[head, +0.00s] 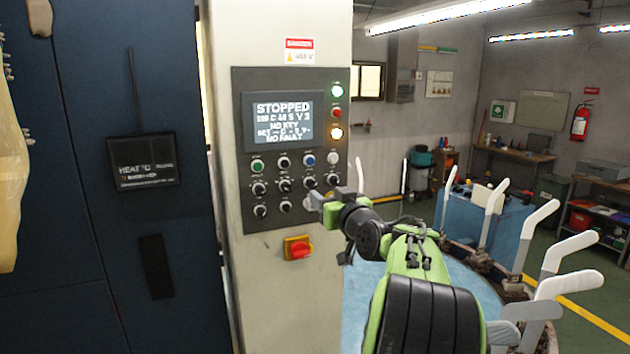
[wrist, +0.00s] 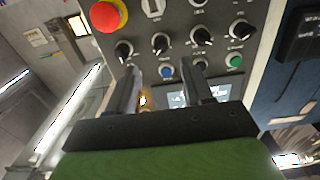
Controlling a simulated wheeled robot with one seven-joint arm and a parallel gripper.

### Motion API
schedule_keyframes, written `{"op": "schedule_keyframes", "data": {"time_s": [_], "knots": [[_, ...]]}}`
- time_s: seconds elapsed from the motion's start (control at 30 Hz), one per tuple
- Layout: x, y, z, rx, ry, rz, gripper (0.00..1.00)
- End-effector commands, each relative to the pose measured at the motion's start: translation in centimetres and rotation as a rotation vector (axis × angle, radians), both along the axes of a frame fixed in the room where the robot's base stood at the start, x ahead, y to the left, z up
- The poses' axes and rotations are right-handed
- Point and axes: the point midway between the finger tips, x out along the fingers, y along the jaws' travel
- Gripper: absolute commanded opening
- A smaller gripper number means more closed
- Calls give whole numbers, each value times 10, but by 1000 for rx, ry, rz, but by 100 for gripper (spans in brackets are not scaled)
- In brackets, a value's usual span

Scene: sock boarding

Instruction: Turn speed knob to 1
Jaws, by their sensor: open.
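Green (head: 257,166) and blue (head: 308,160) buttons lie among the knobs. A dark blue cabinet (head: 90,230) stands left. White boarding forms (head: 540,220) ring the machine at right.

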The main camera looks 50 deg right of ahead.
Motion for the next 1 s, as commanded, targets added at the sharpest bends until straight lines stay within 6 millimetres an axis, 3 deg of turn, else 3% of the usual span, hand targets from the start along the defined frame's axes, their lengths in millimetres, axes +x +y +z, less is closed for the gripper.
{"op": "schedule_keyframes", "data": {"time_s": [0.1, 0.3, 0.67, 1.0], "knots": [[28, -15, 5, 3, -2, 5, 51], [58, -34, 4, 1, -1, 2, 51], [65, -38, 0, 0, 1, 0, 49], [65, -38, 0, 0, 1, 0, 0]]}}
